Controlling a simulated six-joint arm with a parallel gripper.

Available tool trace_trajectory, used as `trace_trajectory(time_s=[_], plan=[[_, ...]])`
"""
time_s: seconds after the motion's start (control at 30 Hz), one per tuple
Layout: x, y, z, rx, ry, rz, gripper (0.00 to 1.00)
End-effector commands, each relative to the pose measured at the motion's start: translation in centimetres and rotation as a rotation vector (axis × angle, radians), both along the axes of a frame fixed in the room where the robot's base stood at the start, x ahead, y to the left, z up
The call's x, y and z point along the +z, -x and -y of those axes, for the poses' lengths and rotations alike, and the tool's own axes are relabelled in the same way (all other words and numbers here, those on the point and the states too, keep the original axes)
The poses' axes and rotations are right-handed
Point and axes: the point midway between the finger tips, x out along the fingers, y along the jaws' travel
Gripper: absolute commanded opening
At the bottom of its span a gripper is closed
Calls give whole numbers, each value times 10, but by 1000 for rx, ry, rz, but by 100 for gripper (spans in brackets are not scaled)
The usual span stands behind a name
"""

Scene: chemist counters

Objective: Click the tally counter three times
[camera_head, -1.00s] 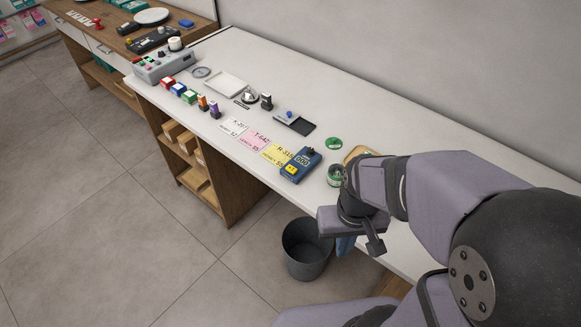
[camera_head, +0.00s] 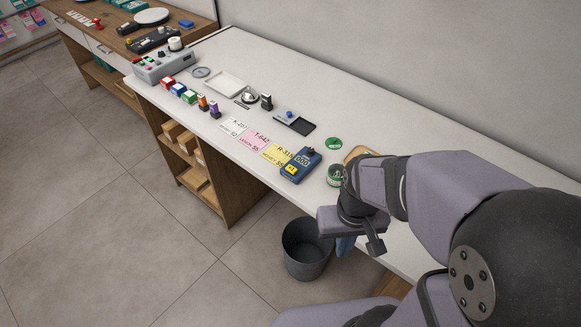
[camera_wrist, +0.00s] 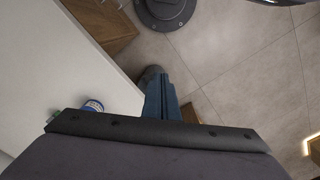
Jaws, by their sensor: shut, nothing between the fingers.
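The tally counter appears to be the blue box (camera_head: 300,164) with a small number window and a yellow button, near the counter's front edge in the head view. The digits are too small to read surely. My gripper's blue fingers (camera_wrist: 162,97) are shut and empty in the wrist view, pointing down past the counter edge over the floor. In the head view the fingers (camera_head: 345,245) show partly below my wrist, to the right of and apart from the blue box.
A green-labelled jar (camera_head: 335,175) stands between the blue box and my wrist, with a green lid (camera_head: 334,143) behind. A grey bin (camera_head: 306,250) stands on the floor below.

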Motion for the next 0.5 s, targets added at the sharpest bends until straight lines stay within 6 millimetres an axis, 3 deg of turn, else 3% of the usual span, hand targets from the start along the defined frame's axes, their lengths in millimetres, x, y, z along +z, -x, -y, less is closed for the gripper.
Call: trace_trajectory(time_s=[0.27,0.5], plan=[[6,2,0,-1,0,-13,0],[-4,23,1,-4,0,-145,0]])
